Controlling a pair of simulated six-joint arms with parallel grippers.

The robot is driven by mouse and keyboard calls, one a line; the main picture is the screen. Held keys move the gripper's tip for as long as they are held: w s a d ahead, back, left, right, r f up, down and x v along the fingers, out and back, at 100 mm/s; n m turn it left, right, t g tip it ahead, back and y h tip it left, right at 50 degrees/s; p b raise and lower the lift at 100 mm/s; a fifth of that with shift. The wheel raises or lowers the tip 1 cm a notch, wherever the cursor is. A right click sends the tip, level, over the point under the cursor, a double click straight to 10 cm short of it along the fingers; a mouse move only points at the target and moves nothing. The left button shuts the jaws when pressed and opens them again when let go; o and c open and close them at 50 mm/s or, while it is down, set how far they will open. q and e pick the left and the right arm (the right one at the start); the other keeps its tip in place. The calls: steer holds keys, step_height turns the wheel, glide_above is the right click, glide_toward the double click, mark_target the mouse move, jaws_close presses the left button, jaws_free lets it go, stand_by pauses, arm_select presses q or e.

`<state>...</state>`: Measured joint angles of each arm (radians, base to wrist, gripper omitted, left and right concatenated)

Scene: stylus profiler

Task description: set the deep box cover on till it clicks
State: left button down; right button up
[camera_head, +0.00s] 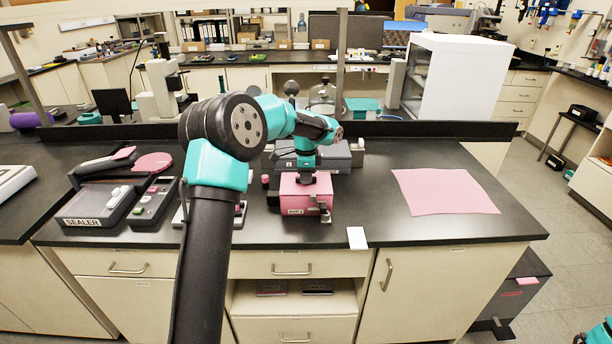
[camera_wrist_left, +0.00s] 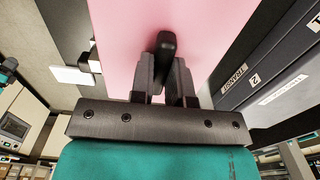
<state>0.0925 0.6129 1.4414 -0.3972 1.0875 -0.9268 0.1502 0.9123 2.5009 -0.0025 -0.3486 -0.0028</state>
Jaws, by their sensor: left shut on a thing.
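The deep box cover (camera_head: 300,196) is a pink box shape, upright, at the middle of the bench. My left gripper (camera_head: 306,172) is above it, pointing down. In the left wrist view, my left gripper (camera_wrist_left: 165,78) is shut on a black handle (camera_wrist_left: 166,42) on the cover's pink face (camera_wrist_left: 120,40). The grey profiler body (camera_head: 343,157) is just behind the cover, partly hidden by my left arm. I cannot tell whether the cover's lower edge touches anything, or whether it is seated. My right gripper is not in view.
A pink mat (camera_head: 445,190) lies flat at the right with bare bench around it. A white card (camera_head: 357,238) is at the front edge. The sealer (camera_head: 96,205) and a pink paddle-shaped item (camera_head: 152,163) are at the left. A low ledge (camera_head: 440,130) runs behind.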

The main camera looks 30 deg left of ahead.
arm_select(q)
steer(key=c, duration=1)
jaws_free()
steer(key=shift+c, duration=0.5)
steer(key=shift+r, duration=3.5)
step_height(320, 180, up, 17)
steer(key=shift+r, duration=0.2)
